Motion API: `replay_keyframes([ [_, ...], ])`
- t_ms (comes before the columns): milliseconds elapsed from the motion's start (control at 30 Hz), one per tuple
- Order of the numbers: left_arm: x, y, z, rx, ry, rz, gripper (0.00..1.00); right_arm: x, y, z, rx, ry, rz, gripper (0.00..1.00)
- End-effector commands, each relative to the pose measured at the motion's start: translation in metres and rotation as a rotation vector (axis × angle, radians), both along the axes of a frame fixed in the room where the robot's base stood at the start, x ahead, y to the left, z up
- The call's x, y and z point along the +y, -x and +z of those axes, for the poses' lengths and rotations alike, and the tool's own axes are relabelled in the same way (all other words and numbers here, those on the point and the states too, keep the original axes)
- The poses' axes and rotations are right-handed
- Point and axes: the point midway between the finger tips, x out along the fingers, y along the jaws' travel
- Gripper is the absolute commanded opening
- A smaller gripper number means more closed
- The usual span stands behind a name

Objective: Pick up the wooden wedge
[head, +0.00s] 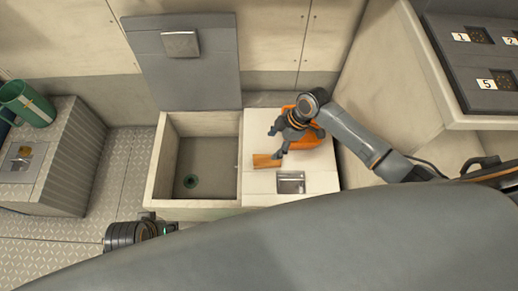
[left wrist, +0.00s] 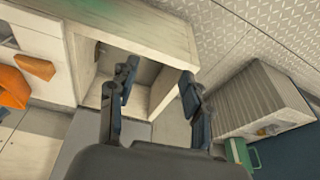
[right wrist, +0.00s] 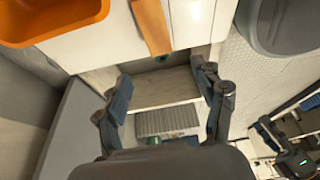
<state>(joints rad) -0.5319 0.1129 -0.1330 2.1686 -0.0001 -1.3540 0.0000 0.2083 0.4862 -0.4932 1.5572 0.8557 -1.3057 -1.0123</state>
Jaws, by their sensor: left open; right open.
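The wooden wedge (head: 266,160) lies on the white counter, just left of the orange tray. It also shows in the left wrist view (left wrist: 35,67) and at the top of the right wrist view (right wrist: 151,24). My right gripper (head: 275,143) is open above the counter, over the tray's left side and close to the wedge. In the right wrist view its jaws (right wrist: 163,80) are empty, and the wedge is beyond them. My left gripper (head: 161,223) is low, in front of the open bin; its jaws (left wrist: 158,78) are open and empty.
The orange tray (head: 312,139) sits on the counter behind the wedge. An open bin (head: 208,156) with a raised grey lid (head: 195,75) is left of the counter. A metal latch plate (head: 291,183) lies in front. A green mug (head: 32,107) stands on the left-hand box.

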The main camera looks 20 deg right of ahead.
Motion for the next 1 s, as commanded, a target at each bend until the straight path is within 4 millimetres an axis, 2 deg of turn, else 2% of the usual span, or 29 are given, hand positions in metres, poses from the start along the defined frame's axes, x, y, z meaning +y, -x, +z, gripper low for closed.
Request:
replay_keyframes([
  [367,0.003,0.013,0.06,-0.034,0.001,0.004,0.49,0.022,-0.004,-0.054,0.001,-0.002,-0.001,0.69],
  [500,0.003,0.015,0.061,-0.035,0.001,0.004,0.49,0.029,-0.006,-0.072,0.001,0.0,-0.003,0.69],
  [667,0.003,0.016,0.063,-0.038,0.001,0.005,0.49,0.033,-0.006,-0.079,0.0,-0.001,-0.001,0.69],
  [800,0.003,0.016,0.052,-0.038,0.001,0.005,0.49,0.039,-0.009,-0.097,0.002,-0.001,-0.002,0.69],
  [867,0.001,0.008,0.047,-0.071,0.008,0.002,0.49,0.044,-0.012,-0.109,0.002,-0.001,-0.003,0.69],
  [1000,-0.006,-0.017,0.055,-0.186,0.032,-0.007,0.49,0.047,-0.013,-0.117,0.001,-0.001,-0.002,0.69],
])
